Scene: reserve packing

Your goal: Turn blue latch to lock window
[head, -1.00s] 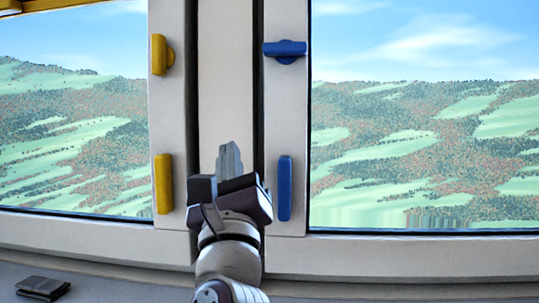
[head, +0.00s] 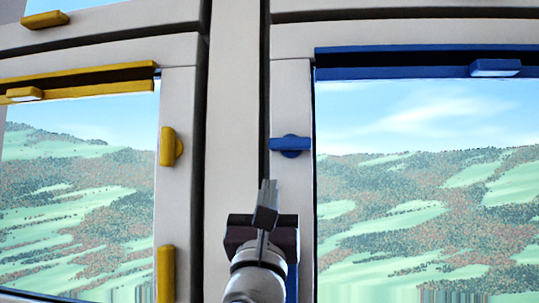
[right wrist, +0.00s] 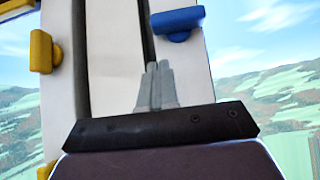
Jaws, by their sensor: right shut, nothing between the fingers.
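The blue latch (head: 290,145) sits on the white frame of the right window, its bar lying horizontal across a round base. It also shows in the right wrist view (right wrist: 177,21), up and to the right of the fingers. My right gripper (head: 268,192) is shut and empty, a little below and left of the latch in the head view. In the right wrist view its fingertips (right wrist: 157,72) are together and appear apart from the latch. My left gripper is not in view.
A yellow latch (head: 169,146), upright, is on the left window's frame, with a yellow handle (head: 166,272) below it. A blue handle (head: 292,284) is partly hidden behind my right gripper. Blue (head: 400,65) and yellow (head: 80,82) rails run along the window tops.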

